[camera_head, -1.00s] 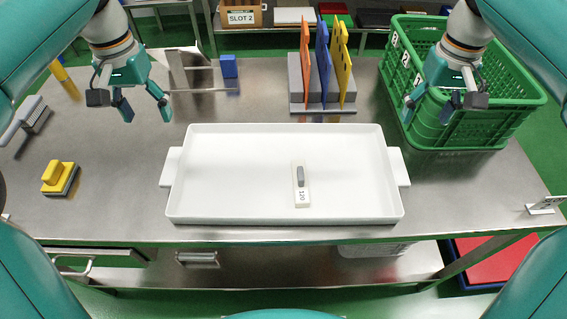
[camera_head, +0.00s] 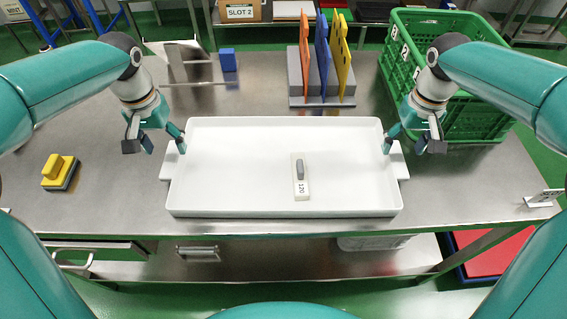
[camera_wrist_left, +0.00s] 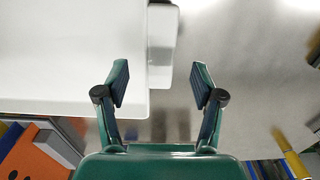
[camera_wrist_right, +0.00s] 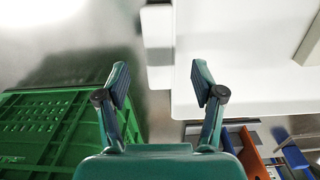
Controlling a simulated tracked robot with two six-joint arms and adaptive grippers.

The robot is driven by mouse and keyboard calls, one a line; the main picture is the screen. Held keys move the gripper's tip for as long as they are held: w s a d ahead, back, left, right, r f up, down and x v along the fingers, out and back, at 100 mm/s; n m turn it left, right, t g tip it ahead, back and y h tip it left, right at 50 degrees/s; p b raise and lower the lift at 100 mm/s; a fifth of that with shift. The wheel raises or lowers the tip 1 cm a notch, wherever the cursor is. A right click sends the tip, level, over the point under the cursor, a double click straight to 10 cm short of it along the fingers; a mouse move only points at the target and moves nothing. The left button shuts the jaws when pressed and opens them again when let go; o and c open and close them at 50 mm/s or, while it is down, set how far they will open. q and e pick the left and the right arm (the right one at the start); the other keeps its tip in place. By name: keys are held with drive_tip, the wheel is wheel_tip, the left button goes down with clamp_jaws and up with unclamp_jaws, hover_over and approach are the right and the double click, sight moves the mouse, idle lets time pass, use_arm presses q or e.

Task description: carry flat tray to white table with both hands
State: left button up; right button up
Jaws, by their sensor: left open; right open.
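The flat white tray (camera_head: 240,200) lies on the steel table, with a handle tab at each short end. A white strip with a grey piece, marked 120 (camera_head: 300,178), lies in it. My left gripper (camera_head: 165,144) is open at the tray's left end, by the left handle (camera_head: 166,164). The left wrist view shows that handle (camera_wrist_left: 160,55) ahead between the open fingers. My right gripper (camera_head: 411,145) is open at the right end, by the right handle (camera_head: 400,163). The right wrist view shows that handle (camera_wrist_right: 158,40) ahead between the fingers. Neither gripper holds anything. I see no white table.
A green crate (camera_head: 480,115) stands close to my right gripper. A grey rack with upright coloured boards (camera_head: 322,65) stands behind the tray. A blue block (camera_head: 228,60) and a yellow-topped block (camera_head: 56,170) are on the steel table (camera_head: 120,190). The table's front is clear.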

sight(171, 158)
use_arm(q)
drive_tip(key=shift+f, duration=2.6)
use_arm(e)
drive_tip(key=shift+f, duration=2.55)
use_arm(q)
drive_tip(key=shift+c, duration=0.2)
use_arm(e)
drive_tip(key=shift+c, duration=0.2)
use_arm(q)
clamp_jaws()
use_arm(e)
clamp_jaws()
